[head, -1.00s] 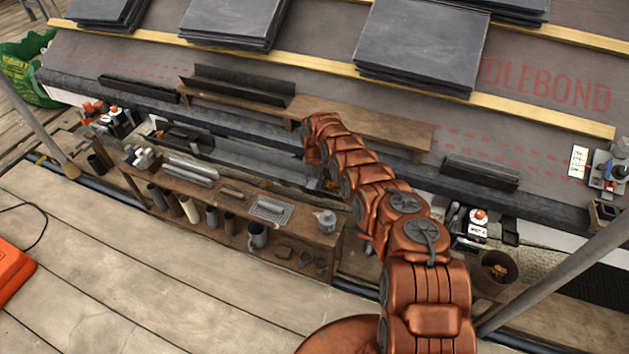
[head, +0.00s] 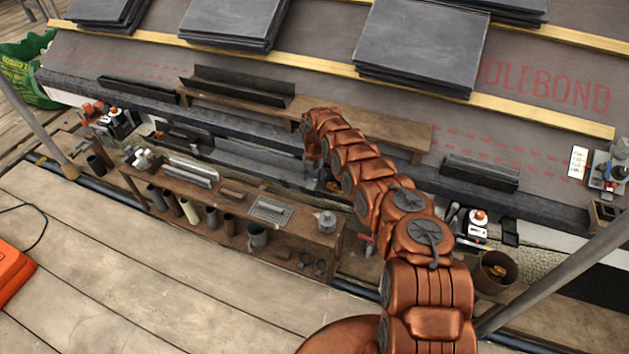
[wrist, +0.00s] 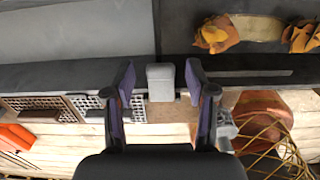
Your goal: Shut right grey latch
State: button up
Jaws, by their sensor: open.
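My gripper (wrist: 159,78) is open in the wrist view, with one dark finger with a purple inner side at the left and one at the right. A small light-grey block (wrist: 160,84), which looks like the grey latch, stands between the two fingers, with a gap on each side. It sits at the edge of a dark grey rail (wrist: 60,76). In the head view my gripper (head: 314,176) is small, low at the gutter behind the wooden bench; its fingers and the latch cannot be made out there.
A wooden bench (head: 222,207) with several cups and tools stands in front of the gutter. Slate stacks (head: 424,43) lie on the roof above. Orange-yellow gloves or scraps (wrist: 216,36) lie beyond the rail. A pole (head: 560,275) stands at the right.

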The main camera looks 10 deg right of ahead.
notch_tip(320, 180, up, 10)
dwell(0.5)
jog(key=shift+d, duration=0.1)
notch_tip(320, 180, up, 13)
jog(key=m+h, duration=0.2)
jog(key=m, duration=0.6)
send_over(315, 179)
jog(key=s+d, duration=0.5)
jog(key=s, duration=0.2)
jog(key=s+r+m+g, duration=0.2)
jog(key=s+r+m, duration=0.6)
jog(key=s+r, duration=0.5)
jog(key=s+a+r+m+y, duration=0.1)
jog(key=s+a+m, duration=0.25)
jog(key=s, duration=0.95)
jog(key=s+a+r+m, duration=0.15)
jog(key=s+m, duration=0.35)
jog(key=s, duration=0.7)
jog(key=s+a+m+y, duration=0.1)
jog(key=s+a+m, duration=0.25)
jog(key=s, duration=0.95)
notch_tip(315, 179, up, 19)
jog(key=p, duration=1.7)
jog(key=shift+w+d+m, duration=0.25)
jog(key=shift+d+m, duration=0.05)
jog(key=shift+m, duration=0.1)
